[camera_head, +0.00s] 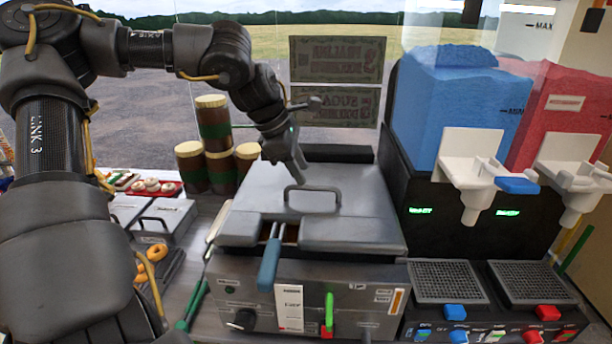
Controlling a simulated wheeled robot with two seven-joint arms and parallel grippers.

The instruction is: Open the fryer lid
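The grey metal fryer (365,278) stands in the middle of the counter. Its flat grey lid (365,212) lies closed over the top, with a dark bar handle (312,188) standing up near its middle. My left gripper (299,174) reaches down from the upper left over the back part of the lid, just behind the handle. Its fingers are seen edge-on, so I cannot tell whether they are apart or whether they touch the handle or lid. My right gripper is out of view.
A blue handle (269,262) sticks out at the fryer's front. Stacked brown-green jars (215,130) stand behind left. A slush machine with a blue tank (455,105) stands close on the right. Green-handled tongs (193,305) and doughnuts (157,252) lie left.

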